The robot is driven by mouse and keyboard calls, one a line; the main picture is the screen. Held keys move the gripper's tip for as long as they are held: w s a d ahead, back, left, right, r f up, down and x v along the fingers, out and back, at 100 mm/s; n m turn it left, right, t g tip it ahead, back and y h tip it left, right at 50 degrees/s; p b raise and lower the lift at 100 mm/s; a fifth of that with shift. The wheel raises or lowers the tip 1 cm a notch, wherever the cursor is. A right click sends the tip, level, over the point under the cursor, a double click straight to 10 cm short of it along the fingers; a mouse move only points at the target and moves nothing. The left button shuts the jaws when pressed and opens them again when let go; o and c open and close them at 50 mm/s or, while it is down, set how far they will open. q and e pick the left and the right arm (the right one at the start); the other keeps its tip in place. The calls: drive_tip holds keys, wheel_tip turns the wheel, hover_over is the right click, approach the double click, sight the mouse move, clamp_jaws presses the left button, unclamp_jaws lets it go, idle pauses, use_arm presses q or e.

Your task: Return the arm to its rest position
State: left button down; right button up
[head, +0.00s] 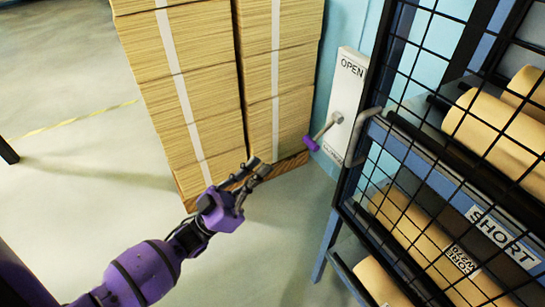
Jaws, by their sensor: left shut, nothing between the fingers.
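My left arm comes in from the lower left, and its purple and black left gripper (259,170) is near the middle of the head view. Its fingers are shut with nothing held between them. It shows in front of the lower part of the stacked cardboard; whether it touches the stack I cannot tell. My right gripper is not in view.
Tall strapped cardboard stacks (185,75) stand on a wooden pallet (292,163). A lever with a purple knob (311,144) sits on a white panel marked OPEN (347,95). A black mesh cage (390,165) with kraft rolls (497,125) fills the right. Floor (70,150) at left is clear.

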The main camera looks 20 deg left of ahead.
use_arm(q)
wheel_tip(320, 180, down, 10)
drive_tip(key=w+n+g+y, duration=0.2)
drive_tip(key=y, duration=0.5)
drive_tip(key=s+d+f+n+g+y, duration=0.1)
drive_tip(key=s+f+g+y, duration=0.25)
drive_tip(key=s+f, duration=0.5)
drive_tip(key=s+f+n+g+y, duration=0.3)
drive_tip(key=s+f, duration=0.4)
drive_tip(key=s, duration=0.7)
drive_tip(key=s+f+n+g+y, duration=0.15)
drive_tip(key=s+f+g, duration=0.45)
drive_tip(key=s, duration=0.9)
drive_tip(key=w+r+t+p, duration=0.1)
drive_tip(key=w+r+p, duration=0.2)
drive_tip(key=r+p, duration=0.4)
drive_tip(key=w+r+t+p, duration=0.2)
drive_tip(key=r+p, duration=0.5)
drive_tip(key=shift+w, duration=0.4)
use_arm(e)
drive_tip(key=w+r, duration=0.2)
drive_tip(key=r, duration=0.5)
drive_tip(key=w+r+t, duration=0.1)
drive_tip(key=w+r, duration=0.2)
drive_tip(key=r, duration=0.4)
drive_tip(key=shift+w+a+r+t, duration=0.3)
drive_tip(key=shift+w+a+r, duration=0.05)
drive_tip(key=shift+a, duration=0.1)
